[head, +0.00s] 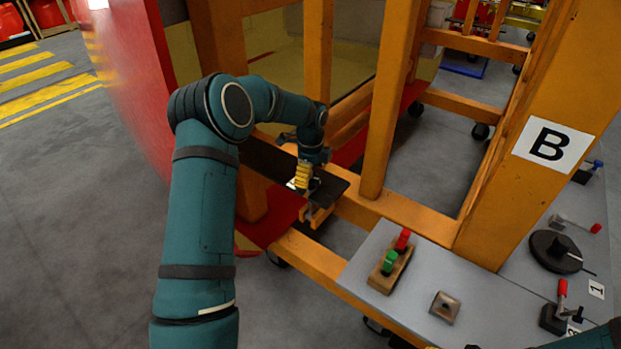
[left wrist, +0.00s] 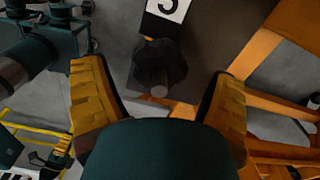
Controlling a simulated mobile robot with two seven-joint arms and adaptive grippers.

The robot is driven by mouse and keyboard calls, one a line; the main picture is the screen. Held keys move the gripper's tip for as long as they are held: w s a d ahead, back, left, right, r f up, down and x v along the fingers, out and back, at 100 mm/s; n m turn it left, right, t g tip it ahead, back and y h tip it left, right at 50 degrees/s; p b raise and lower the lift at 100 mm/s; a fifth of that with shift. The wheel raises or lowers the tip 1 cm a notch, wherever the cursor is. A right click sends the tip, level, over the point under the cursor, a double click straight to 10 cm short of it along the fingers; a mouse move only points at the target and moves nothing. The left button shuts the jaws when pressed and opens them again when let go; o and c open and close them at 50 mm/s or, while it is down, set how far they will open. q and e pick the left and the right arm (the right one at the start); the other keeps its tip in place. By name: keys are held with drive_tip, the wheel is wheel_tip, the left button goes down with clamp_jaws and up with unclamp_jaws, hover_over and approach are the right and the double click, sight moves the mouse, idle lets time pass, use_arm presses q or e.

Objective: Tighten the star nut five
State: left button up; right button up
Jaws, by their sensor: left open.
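My left gripper (left wrist: 158,76) is open, with one yellow finger on each side of the nut in the left wrist view. I see gaps between fingers and nut; how far the nut lies from the tips is unclear. In the head view my left gripper (head: 302,182) points down over the dark plate (head: 265,162) and hides the nut.
Orange frame beams (head: 387,100) stand close to the left arm, and a large red panel (head: 125,75) is behind it. A grey table (head: 400,308) at the right holds a block with green and red pegs (head: 391,262) and several clamps. A post carries a B label (head: 553,144).

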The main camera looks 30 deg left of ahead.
use_arm(q)
wheel_tip(320, 180, up, 10)
drive_tip(key=shift+r, duration=0.15)
drive_tip(key=shift+s, duration=0.1)
use_arm(e)
drive_tip(key=shift+s, duration=0.15)
idle(0.5)
